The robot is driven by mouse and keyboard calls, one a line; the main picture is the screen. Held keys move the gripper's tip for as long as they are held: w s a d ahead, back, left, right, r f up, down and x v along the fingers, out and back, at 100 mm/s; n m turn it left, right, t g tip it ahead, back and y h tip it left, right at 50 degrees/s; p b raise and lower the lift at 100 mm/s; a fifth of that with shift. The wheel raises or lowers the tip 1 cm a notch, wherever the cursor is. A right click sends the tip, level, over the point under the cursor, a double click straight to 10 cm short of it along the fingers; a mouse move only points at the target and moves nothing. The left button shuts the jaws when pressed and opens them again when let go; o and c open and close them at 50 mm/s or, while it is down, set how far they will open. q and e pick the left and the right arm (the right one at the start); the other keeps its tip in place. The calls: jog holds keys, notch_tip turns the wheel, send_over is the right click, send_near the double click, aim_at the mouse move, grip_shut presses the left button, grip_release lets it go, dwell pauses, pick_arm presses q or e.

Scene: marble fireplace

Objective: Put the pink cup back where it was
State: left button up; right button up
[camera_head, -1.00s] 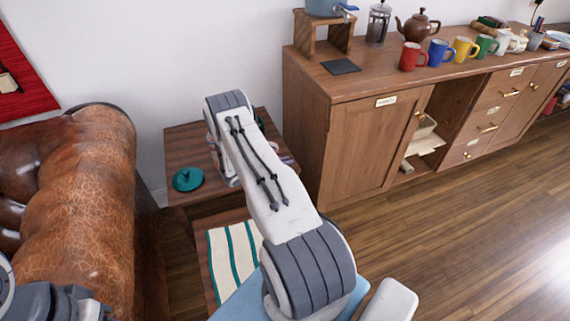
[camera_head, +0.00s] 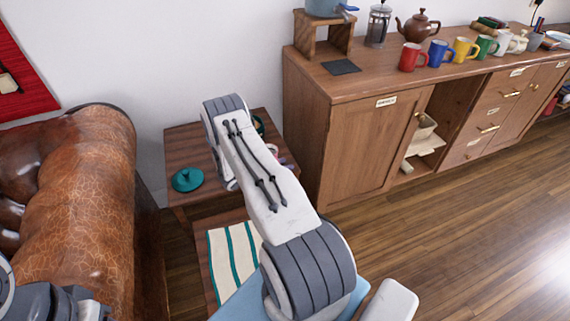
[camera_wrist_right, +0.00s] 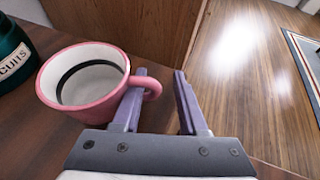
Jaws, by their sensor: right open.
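The pink cup (camera_wrist_right: 88,112), pale inside with a dark ring, stands upright on the small wooden side table in the right wrist view. Its handle points right, toward my right gripper (camera_wrist_right: 159,75). The gripper is open, with the left finger close beside the cup wall and the handle's loop showing between the two fingers. I cannot tell whether a finger touches the cup. In the head view my right arm reaches over the side table (camera_head: 182,143) and hides most of the cup and gripper. My left gripper is out of view.
A dark green labelled jar (camera_wrist_right: 12,55) stands close left of the cup. A teal lid (camera_head: 187,179) lies on the side table. The wooden cabinet (camera_head: 350,150) stands to the right, with several coloured mugs on top. A leather armchair (camera_head: 80,200) is at left.

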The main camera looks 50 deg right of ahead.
jog(key=w+a+r+m+y, duration=0.1)
jog(key=a+r, duration=0.5)
jog(key=a, duration=0.3)
jog(key=w+a+r+m+y, duration=0.1)
jog(key=a+r+m, duration=0.1)
jog(key=a+r, duration=0.6)
jog(key=s+a+r+m+y, duration=0.1)
jog(key=s+a+r+y, duration=0.2)
jog(key=a, duration=0.5)
jog(key=s+a+r+m+y, duration=0.1)
jog(key=s+a+r+m, duration=0.1)
jog(key=a+r, duration=0.35)
jog(key=s+a+r+m+t+y, duration=0.1)
jog(key=s+a+r+y, duration=0.2)
jog(key=s+a, duration=0.6)
jog(key=s+a+r+m+t+y, duration=0.1)
jog(key=s+a+y, duration=0.4)
jog(key=s+a, duration=0.5)
notch_tip(320, 180, up, 3)
jog(key=shift+a+f+m, duration=0.15)
jog(key=shift+a+m, duration=0.35)
jog(key=shift+a, duration=0.1)
notch_tip(320, 180, up, 16)
jog(key=p, duration=1.6)
jog(key=shift+f, duration=0.25)
